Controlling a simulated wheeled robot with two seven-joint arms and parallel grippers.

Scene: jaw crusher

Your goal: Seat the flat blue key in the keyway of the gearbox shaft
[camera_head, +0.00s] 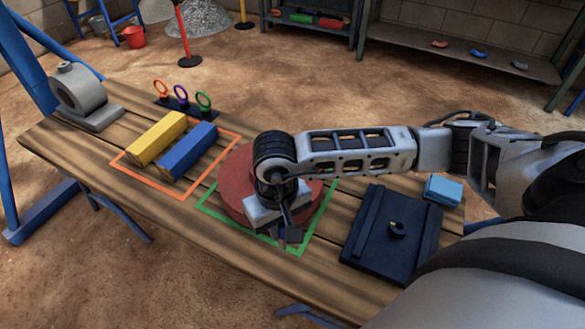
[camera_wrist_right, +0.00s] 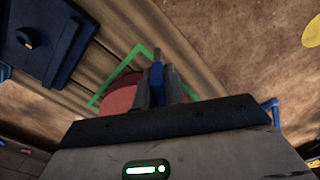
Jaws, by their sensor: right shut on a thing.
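My right gripper (camera_head: 285,235) is over the red round body (camera_head: 233,175) inside the green outline and hides part of it. In the right wrist view, the right gripper (camera_wrist_right: 160,82) is shut on a narrow blue piece (camera_wrist_right: 157,84), which looks like the flat blue key. The red body (camera_wrist_right: 117,98) is behind the fingers there. I cannot make out the shaft or its keyway, nor whether the key touches anything. My left gripper is not in view.
A yellow bar (camera_head: 156,138) and a blue bar (camera_head: 188,151) lie in the orange outline to the left. A dark blue plate with a small ring (camera_head: 381,247) and a light blue block (camera_head: 443,190) are on the right. A grey housing (camera_head: 83,93) stands at the far left.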

